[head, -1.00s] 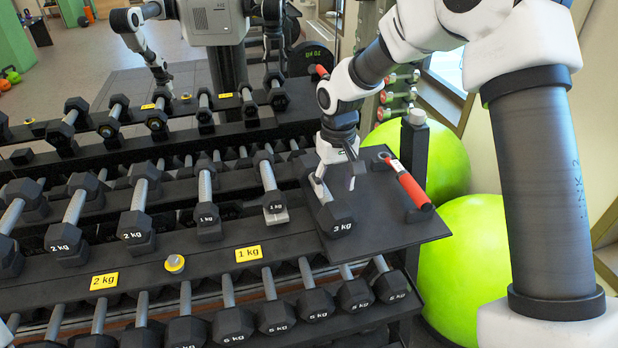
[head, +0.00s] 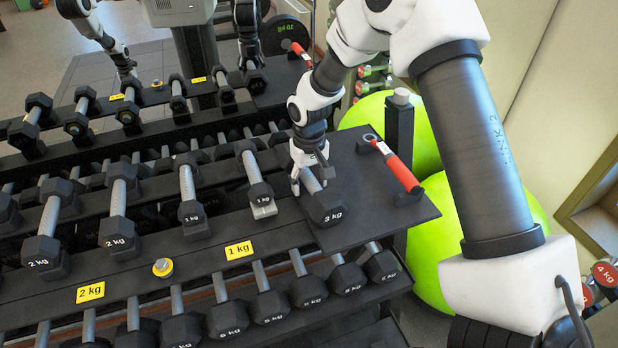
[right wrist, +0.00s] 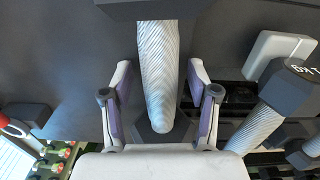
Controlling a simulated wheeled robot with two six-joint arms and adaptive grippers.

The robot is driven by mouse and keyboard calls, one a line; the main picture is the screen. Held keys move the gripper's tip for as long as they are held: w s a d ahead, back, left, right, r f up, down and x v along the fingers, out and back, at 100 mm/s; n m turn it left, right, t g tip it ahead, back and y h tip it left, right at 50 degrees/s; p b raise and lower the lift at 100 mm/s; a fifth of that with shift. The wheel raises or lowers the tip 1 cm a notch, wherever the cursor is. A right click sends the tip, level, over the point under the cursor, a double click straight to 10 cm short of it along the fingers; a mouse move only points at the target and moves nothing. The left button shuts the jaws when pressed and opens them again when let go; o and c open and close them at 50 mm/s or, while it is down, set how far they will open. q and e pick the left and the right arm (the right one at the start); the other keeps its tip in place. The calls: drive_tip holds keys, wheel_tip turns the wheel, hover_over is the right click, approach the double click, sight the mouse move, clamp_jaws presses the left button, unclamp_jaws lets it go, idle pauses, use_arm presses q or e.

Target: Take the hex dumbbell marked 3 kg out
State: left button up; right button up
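The hex dumbbell marked 3 kg (head: 325,208) lies on a flat black board at the right end of the rack, its marked head toward me. My right gripper (head: 312,178) is over its handle from above. In the right wrist view, the fingers of the right gripper (right wrist: 159,72) stand apart on both sides of the ribbed grey handle (right wrist: 158,50), with a small gap showing on each side. The far head is partly hidden behind the gripper in the head view. My left gripper is not in view.
Black board (head: 370,225) has a red-gripped handle (head: 402,172) on its right. Two 1 kg dumbbells (head: 261,195) (head: 192,213) stand close left; 2 kg ones (head: 119,235) are farther left. A lower row of dumbbells lies in front. Green balls (head: 432,255) are at right. A mirror behind reflects the rack.

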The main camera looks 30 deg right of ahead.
sight(309, 174)
drive_tip(key=shift+s+r, duration=0.15)
drive_tip(key=shift+s, duration=0.05)
clamp_jaws()
drive_tip(key=shift+w+r, duration=0.4)
drive_tip(key=shift+r, duration=0.1)
wheel_tip(309, 174, up, 9)
drive_tip(key=shift+d+b, duration=0.1)
drive_tip(key=shift+b, duration=0.55)
